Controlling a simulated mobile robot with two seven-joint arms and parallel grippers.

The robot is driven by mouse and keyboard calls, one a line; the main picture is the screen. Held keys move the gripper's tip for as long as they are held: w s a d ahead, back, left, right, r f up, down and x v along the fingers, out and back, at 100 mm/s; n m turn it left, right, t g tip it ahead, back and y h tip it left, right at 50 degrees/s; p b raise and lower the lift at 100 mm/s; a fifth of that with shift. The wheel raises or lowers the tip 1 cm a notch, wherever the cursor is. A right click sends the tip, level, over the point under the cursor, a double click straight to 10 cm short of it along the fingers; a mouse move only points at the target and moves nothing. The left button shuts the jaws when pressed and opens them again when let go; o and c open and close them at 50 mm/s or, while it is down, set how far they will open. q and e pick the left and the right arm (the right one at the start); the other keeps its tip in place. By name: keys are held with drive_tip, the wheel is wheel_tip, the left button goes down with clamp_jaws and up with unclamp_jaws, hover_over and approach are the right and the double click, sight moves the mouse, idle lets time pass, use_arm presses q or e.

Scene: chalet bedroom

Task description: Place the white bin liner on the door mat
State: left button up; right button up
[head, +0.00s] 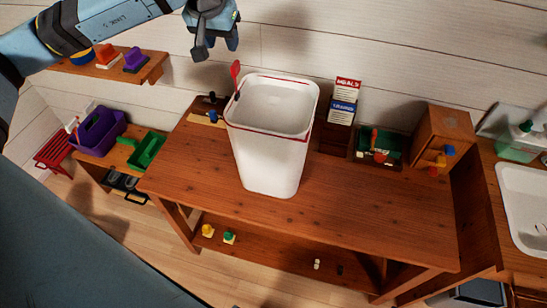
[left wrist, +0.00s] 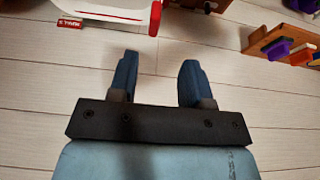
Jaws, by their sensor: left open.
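The white bin liner (head: 265,150) looks like a tall, tapered white container with a red line around its rim and a red tab at its back left corner. It stands upright on the wooden table (head: 370,210). Part of it also shows at the top left of the left wrist view (left wrist: 105,12). My left gripper (head: 216,45) is open and empty, above and behind the bin liner near the wall, apart from it. In the left wrist view its two blue fingers (left wrist: 157,65) have nothing between them. I see no door mat in either view. My right gripper is not in view.
A wall shelf (head: 110,67) with small coloured items is at the upper left. Purple (head: 100,132) and green (head: 147,150) trays sit at the left. Cards (head: 343,102) and a small wooden cabinet (head: 440,140) stand at the table's back. The table's front right is clear.

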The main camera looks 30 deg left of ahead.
sight(234, 64)
use_arm(q)
drive_tip(key=x, duration=0.5)
drive_tip(key=shift+p, duration=0.35)
drive_tip(key=x, duration=0.1)
drive_tip(key=p+x, duration=0.1)
drive_tip(key=x, duration=0.1)
drive_tip(key=p+x, duration=0.1)
drive_tip(key=shift+w+d+f, duration=0.2)
drive_tip(key=shift+d+f, duration=0.15)
drive_tip(key=shift+f, duration=0.05)
drive_tip(key=shift+w+f, duration=0.1)
drive_tip(key=shift+f, duration=0.15)
clamp_jaws()
drive_tip(key=shift+r, duration=0.1)
